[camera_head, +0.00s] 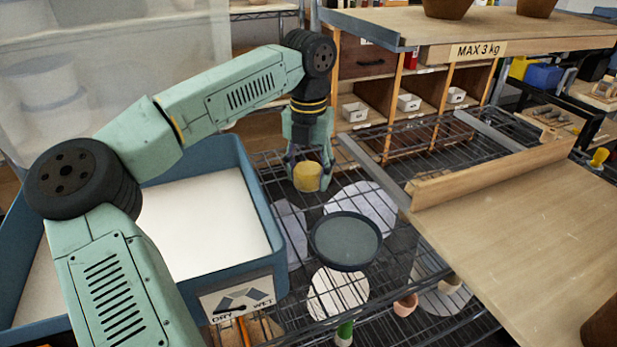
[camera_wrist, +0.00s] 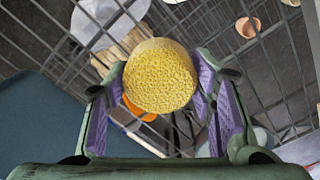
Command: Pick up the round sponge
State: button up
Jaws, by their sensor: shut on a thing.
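The round sponge (camera_head: 307,177) is a yellow, porous cylinder. My gripper (camera_head: 308,170) points down and is shut on it, above the wire rack. In the wrist view the sponge (camera_wrist: 160,76) sits between the purple pads of my gripper (camera_wrist: 160,85), one pad on each side. The wire grid shows behind and beneath the sponge. I cannot tell exactly how high the sponge is above the wires.
A dark round dish (camera_head: 346,241) stands on the wire rack (camera_head: 400,262) near the sponge. A blue bin (camera_head: 263,215) with a white inside is at left. A wooden board (camera_head: 530,235) lies at right. Cubbyholes with small white trays (camera_head: 354,112) stand behind.

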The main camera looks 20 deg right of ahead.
notch_tip(320, 180, up, 2)
jog(key=shift+r+b, duration=0.15)
jog(key=shift+b, duration=0.25)
jog(key=s+b, duration=0.1)
jog(key=s, duration=0.4)
jog(key=s+a+r+b, duration=0.1)
jog(key=s, duration=0.4)
jog(key=s+b, duration=0.2)
jog(key=s, duration=0.4)
jog(key=shift+a+r, duration=0.15)
jog(key=shift+r, duration=0.05)
jog(key=o, duration=0.4)
jog(key=c, duration=0.4)
